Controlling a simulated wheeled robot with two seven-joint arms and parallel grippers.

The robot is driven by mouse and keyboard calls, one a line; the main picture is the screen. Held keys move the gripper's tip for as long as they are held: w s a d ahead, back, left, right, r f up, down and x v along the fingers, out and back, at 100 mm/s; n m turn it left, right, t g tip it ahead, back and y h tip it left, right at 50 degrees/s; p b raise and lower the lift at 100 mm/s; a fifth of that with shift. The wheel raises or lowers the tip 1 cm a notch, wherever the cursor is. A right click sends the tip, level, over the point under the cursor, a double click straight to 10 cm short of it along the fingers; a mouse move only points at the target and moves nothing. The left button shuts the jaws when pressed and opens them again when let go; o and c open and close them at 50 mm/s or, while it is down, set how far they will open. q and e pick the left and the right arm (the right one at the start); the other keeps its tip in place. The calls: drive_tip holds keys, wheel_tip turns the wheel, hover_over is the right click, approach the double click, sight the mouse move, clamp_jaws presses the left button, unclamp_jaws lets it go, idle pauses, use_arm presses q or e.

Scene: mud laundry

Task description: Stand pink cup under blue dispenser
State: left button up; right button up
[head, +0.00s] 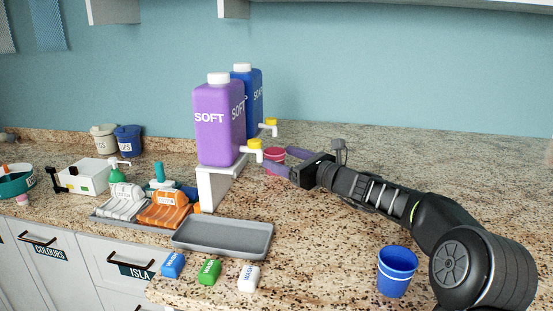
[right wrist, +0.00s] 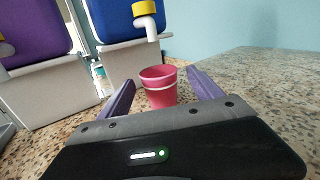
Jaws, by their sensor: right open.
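The pink cup (head: 272,154) stands upright on the counter, and it also shows in the right wrist view (right wrist: 159,88). My right gripper (head: 280,161) is open, with one purple finger on each side of the cup. In the right wrist view gaps show between fingers and cup. The blue dispenser (head: 254,92) stands behind the purple one on a white stand. Its white spout with yellow tap (right wrist: 145,18) hangs above the cup, slightly left of it in the right wrist view. My left gripper is out of view.
The purple dispenser (head: 219,122) stands nearer on the stand (head: 206,187). A blue cup (head: 396,271) stands at the front right. The counter behind my right arm is clear.

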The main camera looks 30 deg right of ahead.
sight(283, 158)
drive_tip(key=v, duration=0.4)
drive_tip(key=shift+s+d+b, duration=0.15)
drive_tip(key=shift+s+b, duration=0.25)
